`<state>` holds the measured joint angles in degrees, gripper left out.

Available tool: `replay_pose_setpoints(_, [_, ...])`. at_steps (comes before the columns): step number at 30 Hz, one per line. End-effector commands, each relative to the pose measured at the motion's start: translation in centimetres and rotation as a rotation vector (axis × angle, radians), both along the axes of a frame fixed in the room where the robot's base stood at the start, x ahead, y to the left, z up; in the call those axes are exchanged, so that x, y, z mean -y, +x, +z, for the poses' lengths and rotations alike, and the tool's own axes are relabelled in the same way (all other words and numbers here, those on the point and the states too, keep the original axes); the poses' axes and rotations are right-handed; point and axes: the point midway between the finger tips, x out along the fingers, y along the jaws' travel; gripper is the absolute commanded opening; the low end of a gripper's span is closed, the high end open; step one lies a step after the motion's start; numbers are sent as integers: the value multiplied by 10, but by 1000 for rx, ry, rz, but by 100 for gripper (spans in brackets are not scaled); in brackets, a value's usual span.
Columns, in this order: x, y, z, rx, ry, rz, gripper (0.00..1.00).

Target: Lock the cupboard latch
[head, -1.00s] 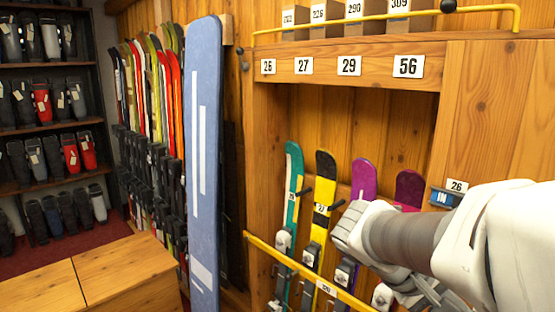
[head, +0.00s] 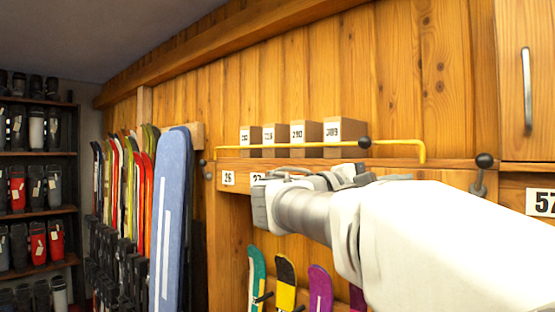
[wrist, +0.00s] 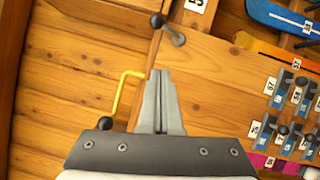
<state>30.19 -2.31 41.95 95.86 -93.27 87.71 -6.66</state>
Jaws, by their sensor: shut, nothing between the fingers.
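A wooden cupboard door with a vertical metal handle (head: 527,92) is at the upper right of the head view. Below its left edge stands a short grey lever with a black ball knob (head: 484,160), which looks like the latch. What looks like the same lever (wrist: 172,32) shows at the top of the wrist view. My gripper (wrist: 160,72) is shut and empty, its tips below and apart from the lever in that picture. In the head view my arm crosses the shelf front, and my fingertips cannot be made out.
A yellow rail (head: 290,146) with a black ball (head: 364,142) runs along the shelf before several numbered boxes (head: 302,136). It also shows left of my fingers in the wrist view (wrist: 117,98). Skis (head: 170,225) and boot shelves (head: 35,205) stand left.

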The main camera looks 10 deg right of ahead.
Motion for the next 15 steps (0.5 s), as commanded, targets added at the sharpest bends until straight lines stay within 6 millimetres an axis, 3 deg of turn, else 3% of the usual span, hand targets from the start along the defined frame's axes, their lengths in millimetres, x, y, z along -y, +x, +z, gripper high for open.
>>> replay_pose_setpoints(3, [-1, 0, 9, 2, -15, -1, 0])
replay_pose_setpoints(15, [1, 1, 10, 2, -17, -2, 0])
